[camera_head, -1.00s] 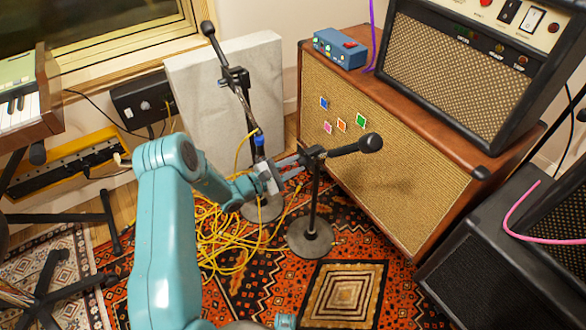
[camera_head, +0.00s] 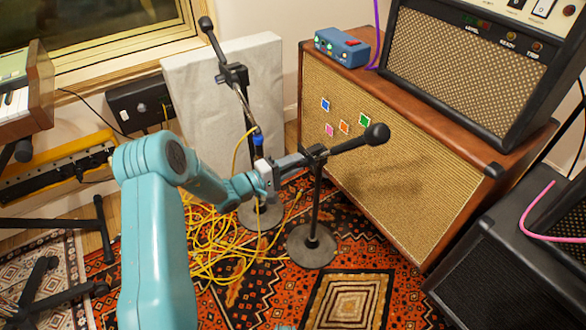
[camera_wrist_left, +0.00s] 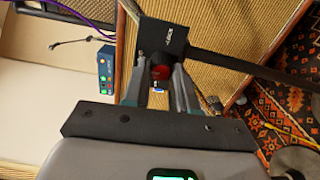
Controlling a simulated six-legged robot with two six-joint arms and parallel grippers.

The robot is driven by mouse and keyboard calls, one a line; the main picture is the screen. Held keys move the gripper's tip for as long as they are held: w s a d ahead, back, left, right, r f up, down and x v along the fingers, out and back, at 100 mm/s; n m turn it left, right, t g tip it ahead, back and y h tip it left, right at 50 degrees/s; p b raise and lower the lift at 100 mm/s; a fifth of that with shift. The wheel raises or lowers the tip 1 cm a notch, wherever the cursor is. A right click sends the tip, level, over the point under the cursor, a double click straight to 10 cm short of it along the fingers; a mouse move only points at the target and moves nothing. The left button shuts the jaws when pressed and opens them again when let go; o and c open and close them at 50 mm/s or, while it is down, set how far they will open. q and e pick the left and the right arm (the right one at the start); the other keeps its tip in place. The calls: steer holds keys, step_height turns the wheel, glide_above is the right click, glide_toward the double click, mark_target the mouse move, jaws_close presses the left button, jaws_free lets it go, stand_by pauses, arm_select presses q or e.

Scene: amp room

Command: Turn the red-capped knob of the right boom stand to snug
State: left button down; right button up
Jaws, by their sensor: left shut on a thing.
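The right boom stand (camera_head: 316,205) stands upright on a round base, its boom and black microphone (camera_head: 376,134) pointing right. Its dark clamp block (camera_head: 316,151) also shows in the left wrist view (camera_wrist_left: 170,38), with small lettering on it. The red-capped knob (camera_wrist_left: 160,72) sits at the block's near face, between the fingers of my left gripper (camera_wrist_left: 158,80). That gripper is shut on the knob. In the head view my left gripper (camera_head: 292,162) reaches the clamp from the left, and its fingers hide the knob. My right gripper is out of view.
A second boom stand (camera_head: 242,90) stands close behind my left gripper, with a yellow cable (camera_head: 215,235) coiled on the rug. A large speaker cabinet (camera_head: 395,170) is just right of the stand. A blue pedal box (camera_head: 342,46) sits on it.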

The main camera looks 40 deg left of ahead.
arm_select(q)
steer(key=shift+m, duration=0.4)
steer(key=c, duration=0.9)
jaws_free()
steer(key=shift+s, duration=0.1)
steer(key=p+v, duration=0.3)
steer(key=v, duration=1.3)
steer(key=shift+s, duration=0.1)
